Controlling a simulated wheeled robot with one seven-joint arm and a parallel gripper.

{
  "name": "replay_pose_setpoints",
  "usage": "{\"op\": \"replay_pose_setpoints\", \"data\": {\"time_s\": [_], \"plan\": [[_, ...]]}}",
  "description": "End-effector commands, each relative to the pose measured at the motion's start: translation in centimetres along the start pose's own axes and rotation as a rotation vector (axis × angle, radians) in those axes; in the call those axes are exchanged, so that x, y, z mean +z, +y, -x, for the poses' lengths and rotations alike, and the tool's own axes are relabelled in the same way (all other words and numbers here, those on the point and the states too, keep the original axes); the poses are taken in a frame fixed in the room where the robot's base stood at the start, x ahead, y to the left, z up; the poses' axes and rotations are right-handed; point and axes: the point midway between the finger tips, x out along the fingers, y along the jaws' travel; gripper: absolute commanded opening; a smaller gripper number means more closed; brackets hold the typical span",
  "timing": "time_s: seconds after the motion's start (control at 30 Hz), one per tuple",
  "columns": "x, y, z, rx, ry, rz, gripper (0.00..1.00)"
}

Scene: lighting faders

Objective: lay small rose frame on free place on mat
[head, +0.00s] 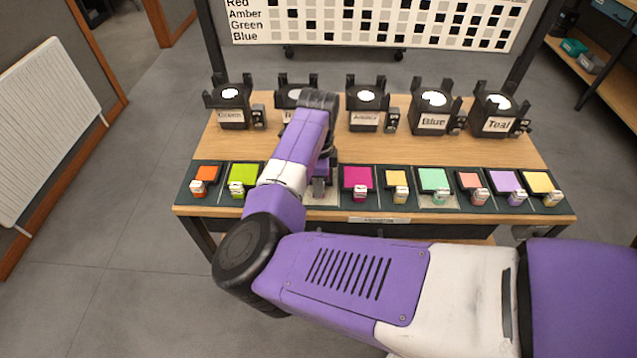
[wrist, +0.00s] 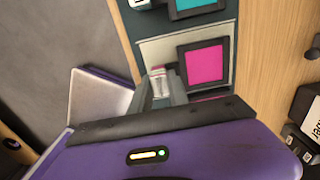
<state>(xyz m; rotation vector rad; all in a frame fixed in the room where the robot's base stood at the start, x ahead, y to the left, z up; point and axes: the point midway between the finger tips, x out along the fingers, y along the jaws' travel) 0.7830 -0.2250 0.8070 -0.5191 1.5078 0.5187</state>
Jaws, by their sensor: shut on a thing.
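My gripper (wrist: 158,98) is shut on the pale, red-topped tab of a dark-edged pink frame, which I take as the small rose frame (wrist: 205,62). In the wrist view this frame lies over a pale place (wrist: 149,50) on the dark mat (wrist: 136,20). I cannot tell whether it touches the mat. In the head view my gripper (head: 319,187) is at the mat's front middle, and my arm hides the held frame. A larger magenta frame (head: 357,177) is just right of the gripper. Only a pink strip (wrist: 210,95) shows beside my gripper housing in the wrist view.
A cyan frame (wrist: 195,5) lies on the other side. Orange (head: 206,173) and lime (head: 243,173) frames lie left; several more, including mint (head: 433,179) and lavender (head: 506,180), lie right. Black lamps (head: 433,105) stand behind on the wooden table (head: 400,150).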

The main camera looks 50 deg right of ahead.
Motion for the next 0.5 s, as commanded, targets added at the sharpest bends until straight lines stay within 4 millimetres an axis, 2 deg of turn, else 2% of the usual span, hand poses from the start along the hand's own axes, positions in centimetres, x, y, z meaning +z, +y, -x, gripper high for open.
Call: {"op": "replay_pose_setpoints", "data": {"time_s": [0.5], "plan": [[0.0,0.0,-1.2,-0.001,0.000,0.000,0.00]]}}
